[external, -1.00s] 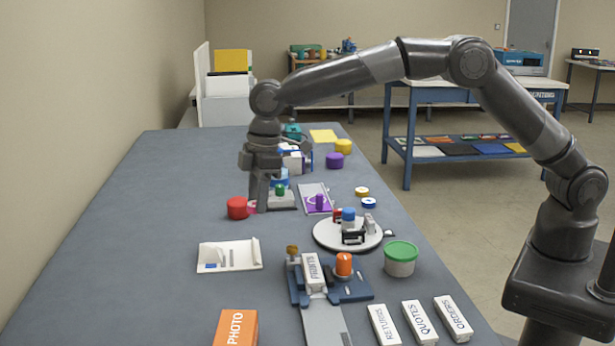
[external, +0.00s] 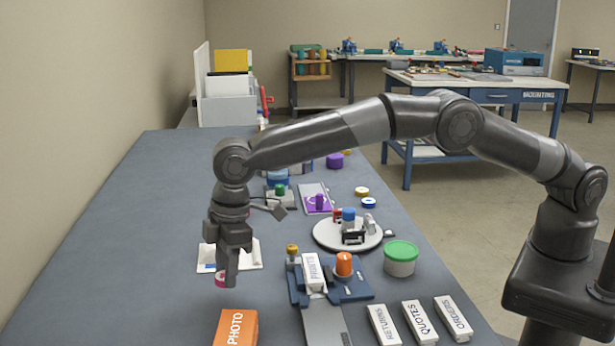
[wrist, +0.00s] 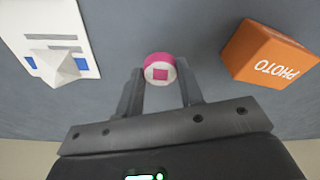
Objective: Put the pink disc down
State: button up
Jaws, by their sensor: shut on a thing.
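The pink disc (external: 220,280) is held at the fingertips of my gripper (external: 228,272), low over the near left part of the blue-grey table in the external view. In the wrist view the pink disc (wrist: 154,62), with a white face and a pink square, sits between the two fingertips of my gripper (wrist: 160,80). I cannot tell whether its underside touches the table.
The orange PHOTO box (external: 235,328) is close by, nearer the camera; it also shows in the wrist view (wrist: 262,55). A white panel (external: 254,254) lies just behind my gripper. A blue fixture (external: 355,287) stands to the right. Table at left is clear.

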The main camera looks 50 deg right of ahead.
jog(key=shift+f, duration=2)
jog(key=shift+f, duration=0.15)
jog(key=o, duration=1)
jog(key=shift+c, duration=0.2)
notch_tip(320, 180, up, 12)
jog(key=d, duration=0.1)
jog(key=shift+s+d, duration=0.3)
jog(key=shift+d, duration=0.1)
